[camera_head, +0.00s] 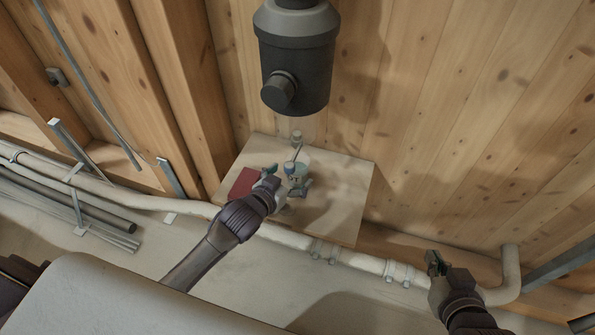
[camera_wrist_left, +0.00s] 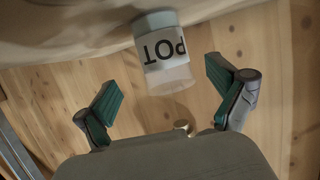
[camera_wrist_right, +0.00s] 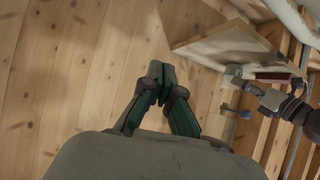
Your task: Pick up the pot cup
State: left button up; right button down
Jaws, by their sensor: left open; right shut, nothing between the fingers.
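The pot cup (camera_wrist_left: 165,52), a pale translucent cup with a white label reading POT, appears upside down in the left wrist view. It lies ahead of and between the spread fingers of my left gripper (camera_wrist_left: 162,83), with clear gaps on both sides. In the head view, my left gripper (camera_head: 286,179) is over the wooden board and partly hides the small items there, so I cannot clearly make out the cup. My right gripper (camera_head: 437,263) is shut and empty at the lower right, away from the board; its fingertips meet in the right wrist view (camera_wrist_right: 160,84).
The wooden board (camera_head: 338,205) carries a red flat item (camera_head: 243,183). A dark grey cylindrical housing (camera_head: 295,60) hangs above it. A pale pipe (camera_head: 365,262) runs along the board's near side. Plank walls and posts stand behind.

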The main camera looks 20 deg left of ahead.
pick_arm(q)
jog(key=x, duration=0.1)
jog(key=b+x, duration=0.1)
jog(key=x, duration=0.1)
jog(key=b+x, duration=0.1)
jog(key=shift+w+a+f, duration=0.25)
jog(key=shift+w, duration=0.15)
jog(key=c, duration=1.1)
pick_arm(e)
jog(key=w+a+r+t+y, duration=0.1)
jog(key=w+a+r+t, duration=0.1)
jog(key=w+r+t, duration=0.2)
notch_tip(320, 180, up, 5)
jog(key=shift+a+f+t+y, duration=0.2)
jog(key=shift+t+y, duration=0.2)
jog(key=shift+t, duration=0.6)
pick_arm(q)
jog(key=shift+r, duration=0.1)
jog(key=shift+c, duration=0.2)
pick_arm(e)
jog(key=shift+f, duration=0.1)
